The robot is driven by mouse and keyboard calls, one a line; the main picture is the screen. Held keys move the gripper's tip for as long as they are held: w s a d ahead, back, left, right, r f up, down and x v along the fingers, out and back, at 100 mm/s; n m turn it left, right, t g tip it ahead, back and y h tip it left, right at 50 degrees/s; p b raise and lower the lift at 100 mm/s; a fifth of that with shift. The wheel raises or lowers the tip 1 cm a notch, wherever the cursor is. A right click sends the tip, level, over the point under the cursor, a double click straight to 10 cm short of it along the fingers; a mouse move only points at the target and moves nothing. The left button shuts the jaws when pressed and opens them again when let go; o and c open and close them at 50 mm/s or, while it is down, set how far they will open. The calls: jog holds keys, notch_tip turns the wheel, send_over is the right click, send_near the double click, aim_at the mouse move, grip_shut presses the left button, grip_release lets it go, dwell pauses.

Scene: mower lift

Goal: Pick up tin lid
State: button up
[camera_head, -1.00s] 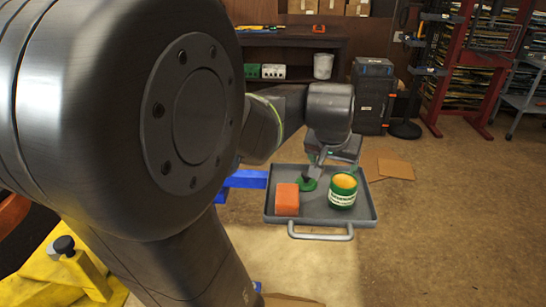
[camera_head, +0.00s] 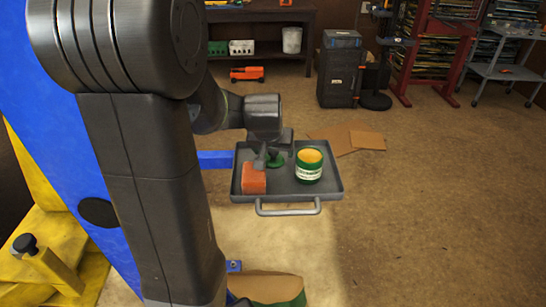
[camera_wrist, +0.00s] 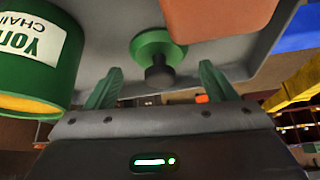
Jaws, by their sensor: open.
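The tin lid (camera_head: 276,162) is a green disc with a dark knob, lying on the grey tray (camera_head: 330,186) between the orange block and the tin. In the wrist view the lid (camera_wrist: 158,44) is ahead of my gripper (camera_wrist: 158,82), with its dark knob between the two green fingertips. The fingers are open and apart from the knob on both sides. In the head view my gripper (camera_head: 265,155) is over the tray and partly hides the lid. A green tin (camera_head: 308,170) with yellow contents stands open at the right of the lid.
An orange block (camera_head: 254,180) is on the tray at the left, close to my gripper. The tray has a raised rim and a front handle (camera_head: 288,209). A blue bar (camera_head: 216,159) adjoins its left side. Cardboard sheets (camera_head: 345,137) lie on the floor behind.

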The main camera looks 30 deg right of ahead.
jog(key=shift+w+d+f, duration=0.15)
jog(key=shift+w+f, duration=0.05)
jog(key=shift+f, duration=0.2)
jog(key=c, duration=1.1)
jog(key=shift+s, duration=0.1)
